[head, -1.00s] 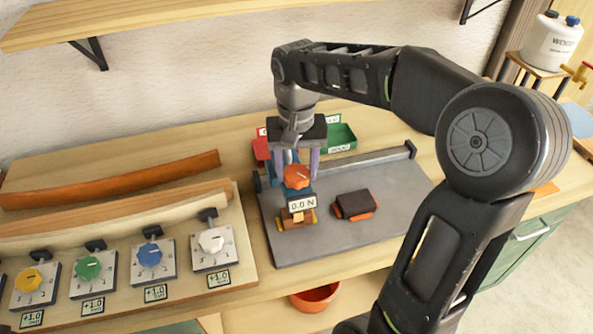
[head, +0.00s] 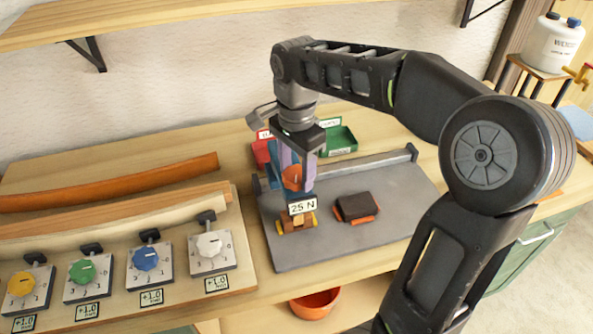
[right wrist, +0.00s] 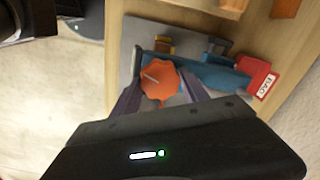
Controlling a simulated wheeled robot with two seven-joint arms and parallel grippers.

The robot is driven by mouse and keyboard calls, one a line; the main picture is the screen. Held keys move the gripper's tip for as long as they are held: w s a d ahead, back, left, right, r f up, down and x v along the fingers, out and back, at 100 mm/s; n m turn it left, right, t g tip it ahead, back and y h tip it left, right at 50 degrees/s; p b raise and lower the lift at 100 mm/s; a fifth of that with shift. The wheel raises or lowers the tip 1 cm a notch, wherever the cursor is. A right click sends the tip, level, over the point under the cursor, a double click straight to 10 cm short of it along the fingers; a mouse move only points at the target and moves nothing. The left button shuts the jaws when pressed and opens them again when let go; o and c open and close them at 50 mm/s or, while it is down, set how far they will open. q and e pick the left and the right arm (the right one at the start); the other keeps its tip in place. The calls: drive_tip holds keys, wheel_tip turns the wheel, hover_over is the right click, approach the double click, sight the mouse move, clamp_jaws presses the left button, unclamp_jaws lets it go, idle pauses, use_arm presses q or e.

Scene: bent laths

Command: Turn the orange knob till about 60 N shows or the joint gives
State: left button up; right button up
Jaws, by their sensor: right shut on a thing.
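The orange knob (head: 291,178) sits on top of the blue test device on the grey plate. It also shows in the right wrist view (right wrist: 160,84), with a pale pointer line. My right gripper (head: 296,185) comes down from above and is shut on the knob, its purple fingers on either side; in the head view they partly hide it. The display (head: 302,206) on the front of the device reads 25 N. A small wooden piece (head: 297,222) with yellow ends lies below the display. My left gripper is not in view.
A dark block with orange edges (head: 357,206) lies on the grey plate (head: 345,244). A red bin (head: 262,152) and a green bin (head: 342,138) stand behind. Several coloured dials, including a white one (head: 209,246), and bent laths (head: 110,182) are on the left.

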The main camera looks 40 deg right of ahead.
sight(296, 173)
drive_tip(key=m, duration=0.5)
drive_tip(key=shift+b, duration=0.3)
idle(0.4)
drive_tip(key=o, duration=1.4)
drive_tip(key=shift+r, duration=0.1)
drive_tip(key=shift+r, duration=0.25)
wheel_tip(296, 173, up, 3)
drive_tip(key=shift+f, duration=0.15)
wheel_tip(296, 173, up, 5)
drive_tip(key=p, duration=0.4)
drive_tip(key=shift+f+p, duration=0.2)
drive_tip(key=shift+p, duration=0.1)
